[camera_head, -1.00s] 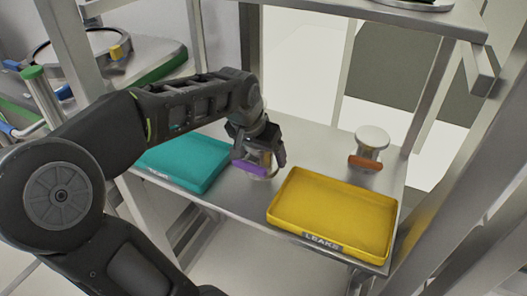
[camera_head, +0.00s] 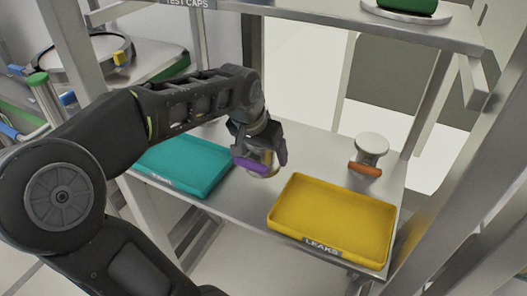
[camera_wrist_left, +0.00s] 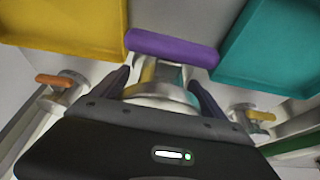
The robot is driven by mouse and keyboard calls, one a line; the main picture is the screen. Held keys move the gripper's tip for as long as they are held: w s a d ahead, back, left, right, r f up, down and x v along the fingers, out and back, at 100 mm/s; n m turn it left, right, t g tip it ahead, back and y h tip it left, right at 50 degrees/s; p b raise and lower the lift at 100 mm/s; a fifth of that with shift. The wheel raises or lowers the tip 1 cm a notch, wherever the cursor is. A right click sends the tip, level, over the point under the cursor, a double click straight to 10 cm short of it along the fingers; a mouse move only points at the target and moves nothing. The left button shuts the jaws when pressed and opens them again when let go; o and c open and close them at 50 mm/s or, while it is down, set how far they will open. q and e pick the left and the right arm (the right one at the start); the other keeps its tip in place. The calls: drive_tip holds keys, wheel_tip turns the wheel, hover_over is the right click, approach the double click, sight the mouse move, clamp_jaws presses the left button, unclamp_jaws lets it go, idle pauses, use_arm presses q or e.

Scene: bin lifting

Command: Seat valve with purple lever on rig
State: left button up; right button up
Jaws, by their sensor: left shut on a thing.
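The valve with the purple lever (camera_head: 252,165) is between the fingers of my left gripper (camera_head: 259,151), above the metal shelf between the teal tray and the yellow tray. My left gripper is shut on its pale round body. In the left wrist view the purple lever (camera_wrist_left: 172,47) lies crosswise beyond the fingers, and the valve body (camera_wrist_left: 160,95) sits between them. Whether its base clears the shelf is hard to tell. A round ring fixture (camera_head: 82,55) with a yellow tab stands at the upper left; I cannot tell whether it is the rig. My right gripper is out of view.
A yellow tray (camera_head: 322,246) marked LEAKS lies to the right, a teal tray (camera_head: 180,163) to the left. A valve with an orange lever (camera_head: 371,150) stands at the back right. An upper shelf (camera_head: 300,16) and metal posts frame the space.

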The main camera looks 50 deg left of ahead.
use_arm(q)
drive_tip(key=shift+r+p, duration=1.1)
drive_tip(key=shift+r, duration=0.7)
drive_tip(key=shift+f, duration=0.1)
